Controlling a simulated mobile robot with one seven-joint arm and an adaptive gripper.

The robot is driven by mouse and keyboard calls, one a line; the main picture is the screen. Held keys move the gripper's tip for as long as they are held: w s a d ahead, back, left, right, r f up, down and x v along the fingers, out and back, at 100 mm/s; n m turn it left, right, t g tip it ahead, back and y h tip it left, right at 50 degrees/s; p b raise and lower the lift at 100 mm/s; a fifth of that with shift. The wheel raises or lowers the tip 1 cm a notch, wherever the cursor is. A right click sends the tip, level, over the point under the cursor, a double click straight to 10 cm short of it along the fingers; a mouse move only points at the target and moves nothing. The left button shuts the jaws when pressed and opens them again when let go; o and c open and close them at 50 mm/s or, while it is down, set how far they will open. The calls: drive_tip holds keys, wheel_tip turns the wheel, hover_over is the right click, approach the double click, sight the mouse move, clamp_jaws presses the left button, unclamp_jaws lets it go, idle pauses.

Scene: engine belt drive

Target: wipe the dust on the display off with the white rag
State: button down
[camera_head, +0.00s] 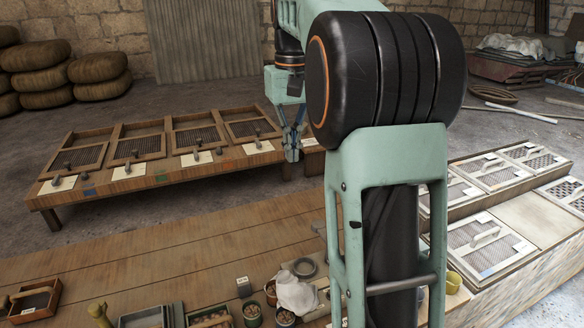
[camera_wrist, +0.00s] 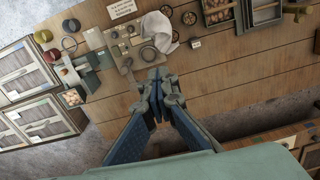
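The white rag (camera_head: 296,293) lies crumpled on the wooden workbench, near small pots and a ring. It also shows in the wrist view (camera_wrist: 160,30), beyond my fingertips, beside a pale board with parts. My gripper (camera_head: 292,154) is raised in the head view, well apart from the rag. In the wrist view my gripper's (camera_wrist: 162,88) fingers converge and their tips are together, with nothing visible between them. A small panel with a brown speckled face (camera_wrist: 72,97) stands left of the board; I cannot tell whether it is the display. My arm hides part of the bench in the head view.
A low table with mesh-covered frames (camera_head: 145,171) stands behind the bench. More mesh panels with handles (camera_head: 480,245) are at the right. Pots (camera_head: 252,312) and boxes of small parts (camera_wrist: 218,14) crowd around the rag. The bench's planks at left are mostly clear.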

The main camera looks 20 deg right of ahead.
wheel_tip(320, 180, up, 9)
idle(0.4)
drive_tip(key=c, duration=2.6)
unclamp_jaws()
drive_tip(key=shift+c, duration=0.2)
drive_tip(key=o, duration=1.1)
drive_tip(key=shift+c, duration=0.2)
drive_tip(key=shift+o, duration=0.6)
